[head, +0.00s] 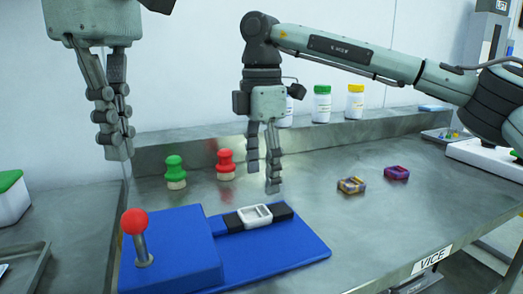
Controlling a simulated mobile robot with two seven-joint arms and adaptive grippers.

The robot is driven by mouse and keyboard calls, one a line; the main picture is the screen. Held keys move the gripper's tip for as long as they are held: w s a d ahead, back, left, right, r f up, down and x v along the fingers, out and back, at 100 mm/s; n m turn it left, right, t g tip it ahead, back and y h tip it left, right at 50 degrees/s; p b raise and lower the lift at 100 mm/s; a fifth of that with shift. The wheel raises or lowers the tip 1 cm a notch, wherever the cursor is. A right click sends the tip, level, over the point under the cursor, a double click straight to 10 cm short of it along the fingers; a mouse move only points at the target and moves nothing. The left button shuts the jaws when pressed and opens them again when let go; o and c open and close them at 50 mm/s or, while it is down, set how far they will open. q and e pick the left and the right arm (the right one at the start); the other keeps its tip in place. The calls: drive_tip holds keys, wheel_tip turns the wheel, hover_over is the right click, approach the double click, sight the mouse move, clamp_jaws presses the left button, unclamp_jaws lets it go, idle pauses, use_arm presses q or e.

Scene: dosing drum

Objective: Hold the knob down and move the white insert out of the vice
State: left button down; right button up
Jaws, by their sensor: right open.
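The vice is a blue base (290,255) on the steel table. A red ball knob (133,221) stands on a short grey stem on the raised left block of the base. The white insert (256,223), a frame with openings, sits between two black jaws (282,211) of the vice. My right gripper (263,179) points down above and slightly behind the insert, open and empty, not touching it. My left gripper (115,150) hangs above and behind the knob, apart from it. Its fingers overlap from this angle, so its opening is unclear.
Green (175,170) and red (225,164) peg-like pieces stand behind the vice. Two small patterned frames (352,185) (397,173) lie to the right. Lidded bottles (322,106) stand on the back ledge. A green-lidded box (10,200) is at left. The table's right front is clear.

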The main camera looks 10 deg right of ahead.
sight(262, 204)
wheel_tip(262, 204, down, 7)
drive_tip(key=shift+f, duration=0.2)
idle(0.3)
drive_tip(key=c, duration=1.2)
drive_tip(key=shift+c, duration=0.2)
